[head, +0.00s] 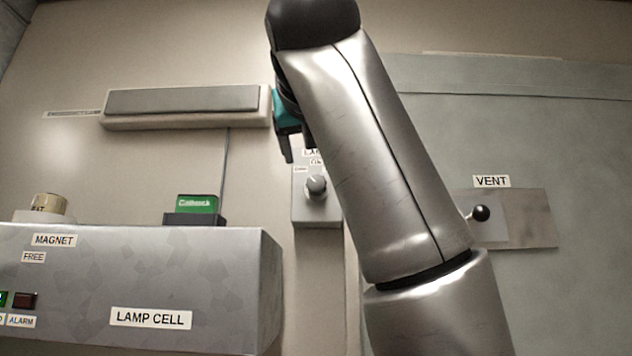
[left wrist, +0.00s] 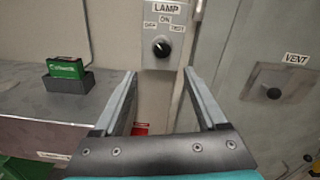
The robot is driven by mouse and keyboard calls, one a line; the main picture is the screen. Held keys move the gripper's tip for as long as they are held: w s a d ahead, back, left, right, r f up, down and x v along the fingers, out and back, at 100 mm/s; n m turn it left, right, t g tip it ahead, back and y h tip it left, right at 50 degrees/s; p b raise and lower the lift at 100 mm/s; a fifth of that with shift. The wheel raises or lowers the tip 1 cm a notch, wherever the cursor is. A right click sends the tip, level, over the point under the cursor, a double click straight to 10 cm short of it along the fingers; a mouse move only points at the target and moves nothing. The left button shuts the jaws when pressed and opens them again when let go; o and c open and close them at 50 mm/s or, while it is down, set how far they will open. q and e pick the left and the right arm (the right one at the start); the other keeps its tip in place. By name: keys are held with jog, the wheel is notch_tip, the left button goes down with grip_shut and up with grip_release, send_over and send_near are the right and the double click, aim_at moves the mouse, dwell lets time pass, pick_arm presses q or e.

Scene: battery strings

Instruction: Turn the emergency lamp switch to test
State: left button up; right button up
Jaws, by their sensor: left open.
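The lamp switch is a round knob (head: 316,186) on a small grey box (head: 318,212) on the wall, partly covered by my arm in the head view. In the left wrist view the dark knob (left wrist: 160,47) sits under a LAMP label, with OFF, ON and TEST marked around it. My left gripper (head: 296,150) is above the switch box in the head view. In the left wrist view its fingers (left wrist: 160,75) are open and empty, spread to either side below the knob, not touching it. My right gripper is not in view.
A metal LAMP CELL cabinet (head: 130,285) stands at left, with a green battery (head: 197,204) in a dark holder on top. A long lamp (head: 185,122) is on the wall above. A VENT plate with a black-knobbed lever (head: 480,213) is at right.

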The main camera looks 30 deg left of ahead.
aim_at(316, 181)
pick_arm(q)
jog(key=p+x, duration=0.2)
jog(key=x, duration=1.3)
jog(key=shift+w+d, duration=0.15)
grip_shut()
